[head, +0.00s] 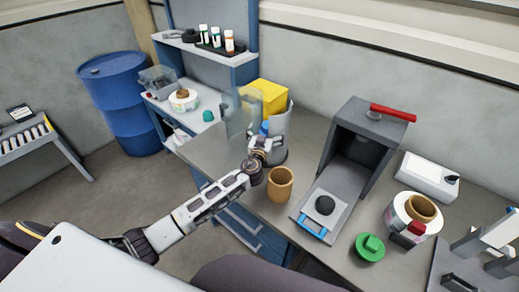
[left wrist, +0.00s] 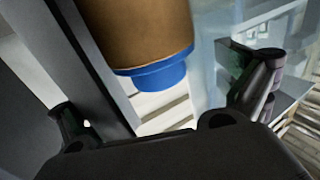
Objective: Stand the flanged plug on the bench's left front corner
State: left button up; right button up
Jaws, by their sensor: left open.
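A green round piece with a wide flange and a raised block (head: 369,247), which looks like the flanged plug, lies on the bench (head: 345,245) near its front edge, right of the tray. My left gripper (head: 264,148) is open over the bench's left part, well to the left of the green piece. In the left wrist view, its two fingers (left wrist: 165,115) are spread apart. A brown cylinder with a narrower blue end (left wrist: 160,74) shows beyond them; I cannot tell whether it touches a finger. My right gripper is not in view.
A tan cup-like cylinder (head: 280,184) stands just in front of my left gripper. A grey machine (head: 363,135) with a sliding tray (head: 322,222) stands mid-bench. A white reel (head: 402,229) is at right. A clear panel (head: 238,114) and yellow box (head: 264,97) stand behind the gripper.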

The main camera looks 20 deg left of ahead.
pick_arm(q)
jog(key=shift+s+a+f+b, duration=0.1)
jog(key=shift+s+b, duration=0.3)
jog(key=shift+s, duration=0.7)
jog(key=s+b, duration=0.1)
jog(key=s, duration=0.7)
jog(key=shift+s+d+b, duration=0.2)
jog(key=shift+d+b, duration=0.1)
jog(key=shift+b, duration=0.05)
jog(key=shift+r, duration=0.2)
